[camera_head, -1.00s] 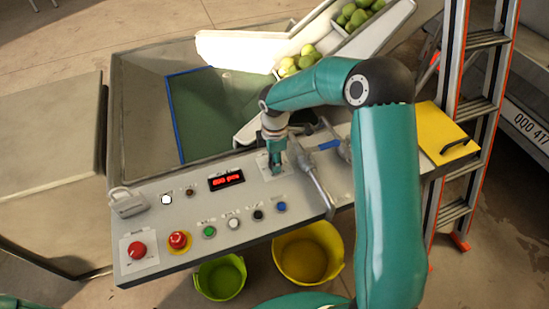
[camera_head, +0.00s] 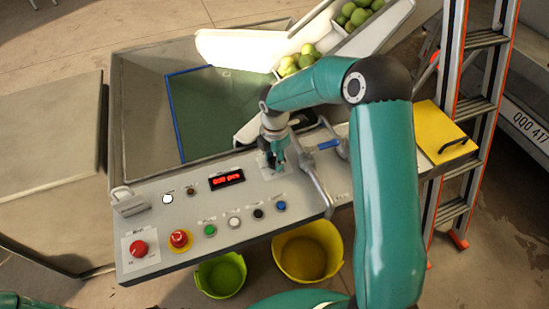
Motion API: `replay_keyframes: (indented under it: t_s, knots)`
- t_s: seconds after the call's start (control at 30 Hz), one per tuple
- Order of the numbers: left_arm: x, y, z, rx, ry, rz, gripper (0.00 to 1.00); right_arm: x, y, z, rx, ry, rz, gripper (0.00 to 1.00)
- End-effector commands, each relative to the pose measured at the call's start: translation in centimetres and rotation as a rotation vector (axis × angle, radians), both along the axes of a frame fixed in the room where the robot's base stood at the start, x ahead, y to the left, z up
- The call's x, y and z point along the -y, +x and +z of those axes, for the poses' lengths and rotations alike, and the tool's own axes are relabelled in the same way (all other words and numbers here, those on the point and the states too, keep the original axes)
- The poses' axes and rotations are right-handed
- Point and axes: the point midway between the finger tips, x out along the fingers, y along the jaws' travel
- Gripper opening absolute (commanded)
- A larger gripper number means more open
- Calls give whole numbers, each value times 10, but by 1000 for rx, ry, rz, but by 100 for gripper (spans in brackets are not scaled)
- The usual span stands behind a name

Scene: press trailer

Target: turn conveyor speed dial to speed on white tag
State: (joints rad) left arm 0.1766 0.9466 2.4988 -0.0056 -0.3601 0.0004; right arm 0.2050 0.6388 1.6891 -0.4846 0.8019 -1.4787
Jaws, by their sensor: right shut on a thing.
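The grey control panel (camera_head: 315,205) spans the middle of the head view. My right gripper (camera_head: 274,166) points down onto a pale plate at the panel's upper middle and is shut on the speed dial. The dial itself is hidden by the fingers, so its pointer and scale cannot be read. I cannot make out a white tag with a readable speed. A small display (camera_head: 227,179) with red characters sits left of the gripper. My left gripper is not in view.
Beside the gripper is a metal lever (camera_head: 313,175). The panel has a red button (camera_head: 138,248), a red-and-yellow stop button (camera_head: 180,240) and several small buttons. A green bucket (camera_head: 220,275) and a yellow bucket (camera_head: 308,255) stand below; a ladder (camera_head: 481,105) stands right.

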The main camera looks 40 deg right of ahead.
Motion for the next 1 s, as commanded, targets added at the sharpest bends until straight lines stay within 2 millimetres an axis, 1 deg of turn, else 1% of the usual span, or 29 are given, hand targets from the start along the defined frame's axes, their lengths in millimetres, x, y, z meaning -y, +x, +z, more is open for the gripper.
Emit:
replay_keyframes:
  t_s: [0.17,0.2,0.27,0.3,0.33,0.6,0.73,0.87,1.0]
  knots:
    - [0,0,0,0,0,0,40,2,2,2,7,-4,1,4]
    - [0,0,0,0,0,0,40,2,2,2,7,-4,1,45]
    - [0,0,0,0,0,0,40,2,2,1,6,-4,1,55]
    - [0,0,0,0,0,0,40,1,2,1,5,-3,1,62]
    - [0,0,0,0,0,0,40,1,1,1,5,-3,0,64]
    - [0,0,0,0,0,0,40,1,1,1,2,-2,0,64]
    - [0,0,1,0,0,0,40,1,1,6,4,-2,0,64]
    - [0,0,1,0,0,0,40,1,2,21,6,-4,-1,64]
    - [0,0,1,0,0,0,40,1,2,48,8,-4,-1,64]
